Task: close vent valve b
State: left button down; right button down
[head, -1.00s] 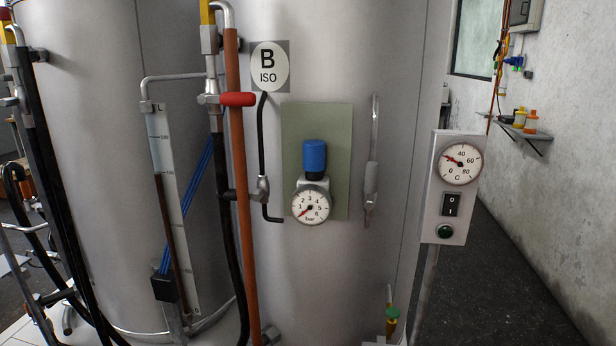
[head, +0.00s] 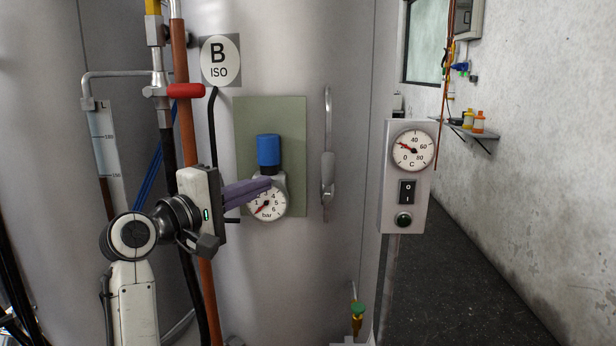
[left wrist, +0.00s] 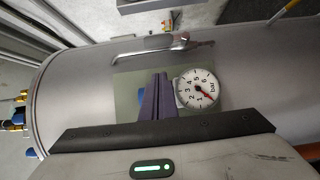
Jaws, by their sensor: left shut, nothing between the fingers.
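Tank B (head: 300,270) carries a round "B ISO" sign (head: 219,61). A red handle (head: 185,90) sticks out sideways from the pipe fitting left of it. A blue knob (head: 268,149) stands above a round bar gauge (head: 267,203) on a green plate (head: 295,160). No label says which part is vent valve b. My left gripper (head: 268,184) is shut and empty, its purple fingers in front of the gauge's upper left, below the blue knob. In the left wrist view the fingers (left wrist: 157,78) lie beside the gauge (left wrist: 197,88) and partly hide the blue knob (left wrist: 141,97). My right gripper is out of view.
A grey lever handle (head: 327,172) is mounted right of the green plate. An orange pipe (head: 184,130) and dark hoses run down behind my left arm. A green-topped valve (head: 358,308) is low down.

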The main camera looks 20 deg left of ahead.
pick_arm(q)
send_near(328, 177)
jog(key=w+a, duration=0.1)
jog(key=w+a+r, duration=0.1)
jog(key=w, duration=0.1)
jog(key=w+a, duration=0.1)
jog(key=w, duration=0.1)
jog(key=shift+w+a+r+p, duration=0.1)
jog(key=shift+a+r+p, duration=0.2)
jog(key=shift+a+p, duration=0.1)
jog(key=shift+w+d, duration=0.25)
jog(key=shift+d, duration=0.3)
jog(key=shift+w+d, duration=0.2)
jog(key=shift+d, duration=0.4)
jog(key=shift+w+d, duration=0.3)
jog(key=shift+d, duration=0.2)
jog(key=shift+p, duration=0.3)
